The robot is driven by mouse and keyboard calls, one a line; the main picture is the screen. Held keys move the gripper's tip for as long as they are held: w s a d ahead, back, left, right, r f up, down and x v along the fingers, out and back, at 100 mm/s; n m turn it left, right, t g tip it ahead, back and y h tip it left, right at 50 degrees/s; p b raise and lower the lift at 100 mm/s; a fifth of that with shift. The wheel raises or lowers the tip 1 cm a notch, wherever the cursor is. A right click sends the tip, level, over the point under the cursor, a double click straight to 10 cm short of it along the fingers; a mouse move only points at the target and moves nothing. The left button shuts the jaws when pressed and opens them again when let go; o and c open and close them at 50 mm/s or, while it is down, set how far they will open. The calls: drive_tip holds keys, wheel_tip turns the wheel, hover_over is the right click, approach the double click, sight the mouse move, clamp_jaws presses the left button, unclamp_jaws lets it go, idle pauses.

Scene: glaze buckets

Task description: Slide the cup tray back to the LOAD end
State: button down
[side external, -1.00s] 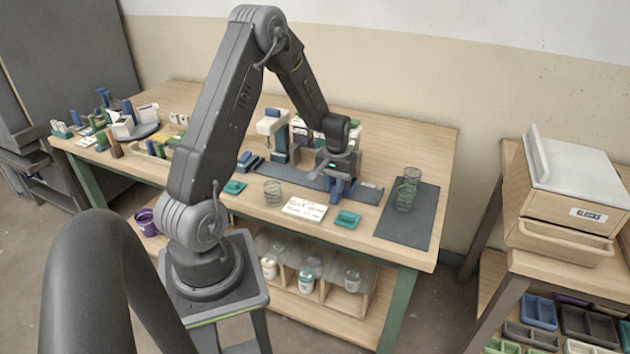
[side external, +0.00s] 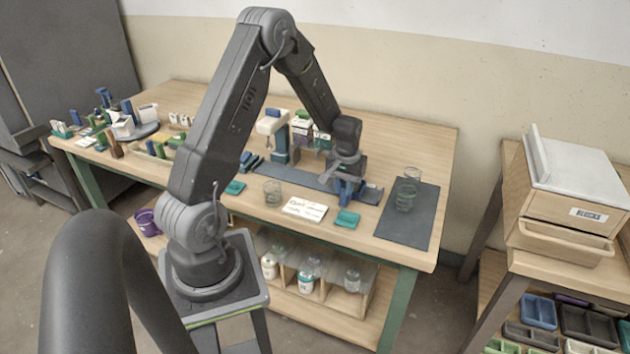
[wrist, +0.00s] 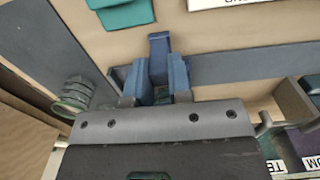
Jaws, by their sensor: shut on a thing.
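The blue cup tray (side external: 372,193) sits at the right end of the dark grey slide strip (side external: 308,176) on the workbench. My gripper (side external: 347,190) is down at the tray and shut on its upright blue part. In the wrist view, the blue tray part (wrist: 159,55) stands between my gripper's fingers (wrist: 155,95), and the strip (wrist: 250,66) runs off to the right. My gripper hides part of the tray. I cannot read any end marking on the strip.
A ribbed glass (side external: 407,190) stands on a dark mat (side external: 415,225) to the right. A small glass (side external: 272,192), a white card (side external: 305,209) and a teal dish (side external: 347,219) lie in front of the strip. A blue-and-white stand (side external: 277,135) rises behind the strip's left part.

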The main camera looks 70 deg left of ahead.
drive_tip(key=shift+w+d, duration=1.3)
drive_tip(key=shift+w, duration=0.1)
drive_tip(key=c, duration=1.1)
unclamp_jaws()
drive_tip(key=shift+s, duration=0.1)
drive_tip(key=shift+r, duration=3.5)
